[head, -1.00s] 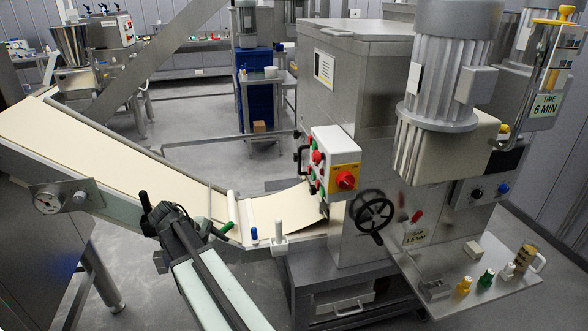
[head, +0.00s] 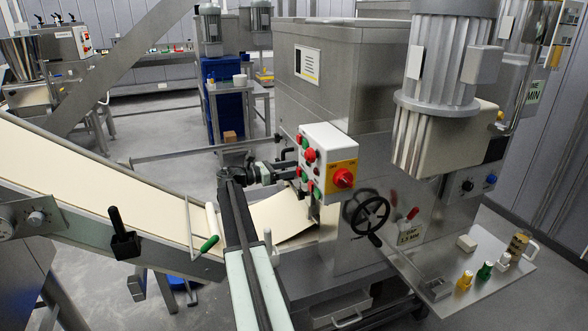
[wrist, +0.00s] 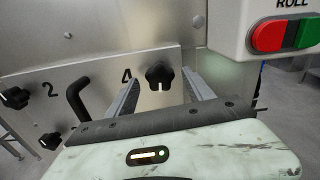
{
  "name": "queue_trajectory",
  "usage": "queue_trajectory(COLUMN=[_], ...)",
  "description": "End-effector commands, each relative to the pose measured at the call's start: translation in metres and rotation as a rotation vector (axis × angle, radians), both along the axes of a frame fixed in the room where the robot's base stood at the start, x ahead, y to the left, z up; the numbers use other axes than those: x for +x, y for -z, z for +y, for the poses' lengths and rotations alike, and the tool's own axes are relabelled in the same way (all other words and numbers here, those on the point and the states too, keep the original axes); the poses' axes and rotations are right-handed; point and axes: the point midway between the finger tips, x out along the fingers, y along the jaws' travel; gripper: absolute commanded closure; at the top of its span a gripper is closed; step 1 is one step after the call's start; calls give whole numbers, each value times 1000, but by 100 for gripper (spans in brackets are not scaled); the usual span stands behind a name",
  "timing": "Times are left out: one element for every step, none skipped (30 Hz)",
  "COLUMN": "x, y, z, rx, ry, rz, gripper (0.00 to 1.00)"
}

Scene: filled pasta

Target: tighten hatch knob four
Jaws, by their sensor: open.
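Hatch knob four is a black lobed knob (wrist: 160,77) in the wrist view, just right of a "4" label on a metal hatch plate (wrist: 103,83). My gripper (wrist: 163,80) is open, its two grey fingers pointing at the plate with the knob between them in the picture. I cannot tell whether they touch it or how far around it they reach. In the head view my gripper (head: 291,167) is beside the machine's left side, left of the control box. The knob cannot be made out there.
A black bent handle (wrist: 75,100) and knob two (wrist: 14,97) are on the plate to the left. A box with red and green buttons (wrist: 283,35) is close at upper right. The control box (head: 328,163) and pasta sheet (head: 288,215) lie near my arm in the head view.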

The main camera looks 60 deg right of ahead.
Motion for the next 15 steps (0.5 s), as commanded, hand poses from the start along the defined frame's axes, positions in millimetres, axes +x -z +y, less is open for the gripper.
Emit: queue_trajectory(x=[-3,-5,-6,-6,-7,-7,-7,-7,-7,-7,-7,-7,-7,-7,-7], y=[0,0,0,0,0,0,0,0,0,0,0,0,0,0,0], z=[-5,-7,-9,-10,-10,-11,-11,-11,-11,-11,-11,-10,-11,-10,-10], rx=[0,0,0,0,0,0,0,0,0,0,0,0,0,0,0], ry=[1,0,-1,-2,-3,-3,-3,-3,-3,-3,-3,-3,-3,-4,-4], rz=[0,0,0,0,-1,-1,-1,-2,-2,-2,-2,-2,-2,-2,-2], gripper=[39,39,39,39,39,39,39,39,39,39,39,42,50,58,70])
